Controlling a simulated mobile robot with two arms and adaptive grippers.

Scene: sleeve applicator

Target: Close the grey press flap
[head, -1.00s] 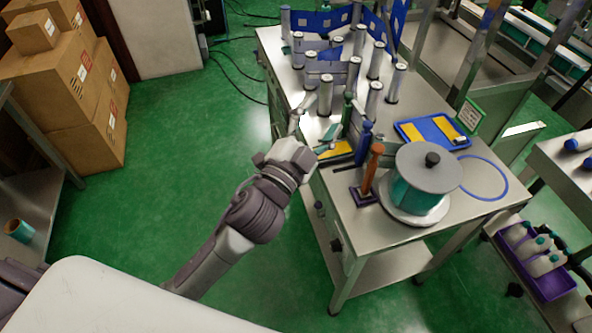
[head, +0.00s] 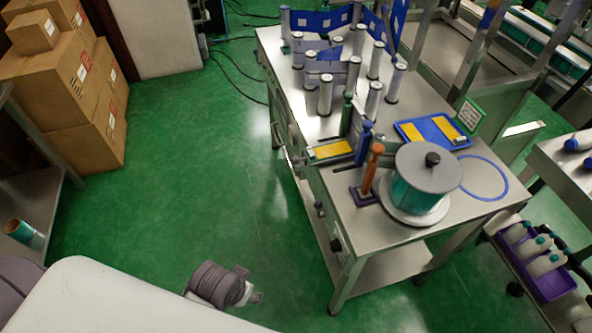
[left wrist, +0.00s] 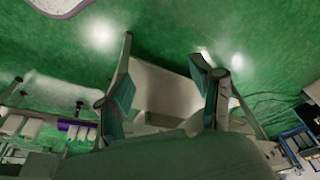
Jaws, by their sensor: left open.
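A yellow plate (head: 332,149) lies near the left edge of the steel table, beside the green, blue and orange upright handles. A small grey piece (head: 293,156) juts out at the table's left edge by this plate. It looks like the press flap, but it is too small to tell how far open it stands. My left arm is low at the bottom of the head view, well apart from the table. My left gripper (left wrist: 162,78) shows in the left wrist view with its teal-padded fingers spread and nothing held. My right gripper is out of view.
The steel table (head: 395,265) carries several silver rollers, a teal reel (head: 416,190) and a blue tray (head: 411,127). Cardboard boxes (head: 55,85) stand at the left. The green floor (head: 175,180) between them is clear. A purple crate (head: 556,285) holds bottles at the right.

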